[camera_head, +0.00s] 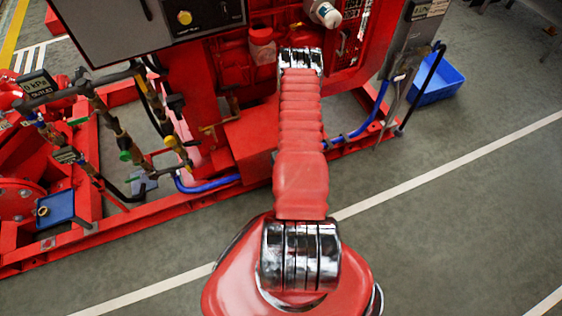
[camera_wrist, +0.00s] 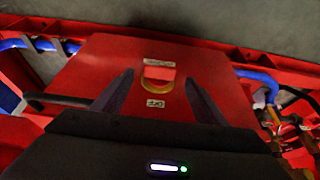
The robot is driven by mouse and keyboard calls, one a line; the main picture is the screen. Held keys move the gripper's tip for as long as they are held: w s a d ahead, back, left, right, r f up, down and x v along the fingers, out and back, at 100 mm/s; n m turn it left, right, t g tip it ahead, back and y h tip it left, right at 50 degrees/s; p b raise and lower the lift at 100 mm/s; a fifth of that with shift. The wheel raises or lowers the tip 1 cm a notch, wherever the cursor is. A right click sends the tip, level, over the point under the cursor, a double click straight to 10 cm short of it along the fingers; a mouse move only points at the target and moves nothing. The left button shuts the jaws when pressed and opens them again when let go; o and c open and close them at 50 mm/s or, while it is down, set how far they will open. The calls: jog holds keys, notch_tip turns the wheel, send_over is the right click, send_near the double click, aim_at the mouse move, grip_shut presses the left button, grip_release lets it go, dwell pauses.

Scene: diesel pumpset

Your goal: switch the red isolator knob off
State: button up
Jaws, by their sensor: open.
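The red isolator knob (camera_wrist: 158,75) sits on the top of a red box (camera_wrist: 100,65) in the wrist view, with a yellow crescent around its lower side. A small white label (camera_wrist: 158,63) lies above it and another (camera_wrist: 155,103) below; both are too small to read surely. The knob's turned position is not clear. My gripper (camera_wrist: 157,84) is open, its two dark fingers apart on the left and right of the knob in the picture. I cannot tell how far above the box they are. In the head view my arm hides the gripper and knob; part of a red box (camera_head: 240,138) shows beside it.
Blue hoses (camera_head: 212,185) run along the red base frame (camera_head: 120,222). Pipes and valves (camera_head: 120,130) stand left, and a grey control panel (camera_head: 150,25) at top left. A blue bin (camera_head: 440,80) stands at right. The floor (camera_head: 450,230) in front is clear.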

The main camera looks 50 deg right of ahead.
jog(key=shift+x, duration=1.55)
